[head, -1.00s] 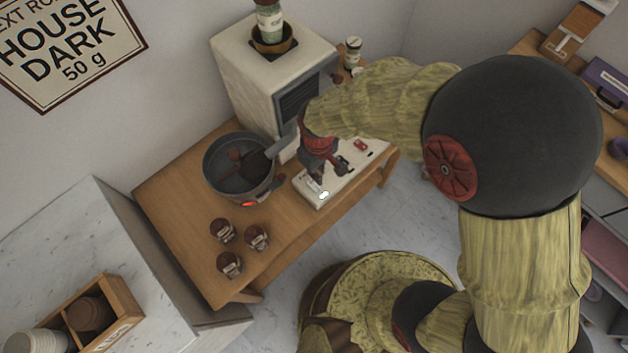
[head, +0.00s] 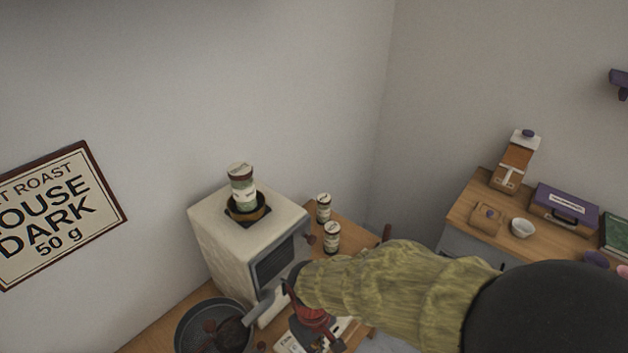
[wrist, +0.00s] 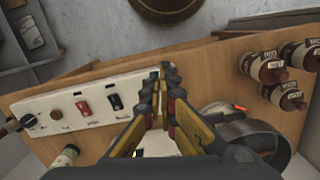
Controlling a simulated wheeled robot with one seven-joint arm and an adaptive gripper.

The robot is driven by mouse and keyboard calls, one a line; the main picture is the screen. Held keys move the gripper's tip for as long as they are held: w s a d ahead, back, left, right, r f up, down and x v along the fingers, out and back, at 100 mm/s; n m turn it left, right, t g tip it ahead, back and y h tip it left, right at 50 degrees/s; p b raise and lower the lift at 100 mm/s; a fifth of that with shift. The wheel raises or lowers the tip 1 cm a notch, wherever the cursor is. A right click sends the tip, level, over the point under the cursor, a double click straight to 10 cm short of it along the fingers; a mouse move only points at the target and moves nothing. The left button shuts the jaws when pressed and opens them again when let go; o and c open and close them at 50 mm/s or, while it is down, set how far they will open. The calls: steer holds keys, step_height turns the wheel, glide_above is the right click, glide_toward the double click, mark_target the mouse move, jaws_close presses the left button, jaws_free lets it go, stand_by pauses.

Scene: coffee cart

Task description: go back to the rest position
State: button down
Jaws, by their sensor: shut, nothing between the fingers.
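My gripper (wrist: 163,98) is shut and empty in the wrist view, with its fingertips together over the wooden table (wrist: 205,75). In the head view my gripper (head: 318,328) is low in the picture, beside the cream machine (head: 222,240) and a white panel, and its fingertips are not clear. My arm reaches in from the lower right.
A dark pan (head: 205,325) stands left of my gripper. A side counter (head: 463,212) holds a carton (head: 515,162) and a white bowl (head: 522,228).

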steer(key=s+d+r+m+t, duration=0.1)
steer(key=d+r+m+t, duration=0.2)
steer(key=d+r, duration=0.6)
steer(key=s+d+r+m+t, duration=0.2)
steer(key=d+r, duration=0.7)
steer(key=r, duration=0.7)
steer(key=m+t, duration=0.1)
steer(key=m, duration=0.1)
steer(key=shift+d+r+m+y, duration=0.3)
steer(key=shift+r+m, duration=0.05)
steer(key=shift+m, duration=0.05)
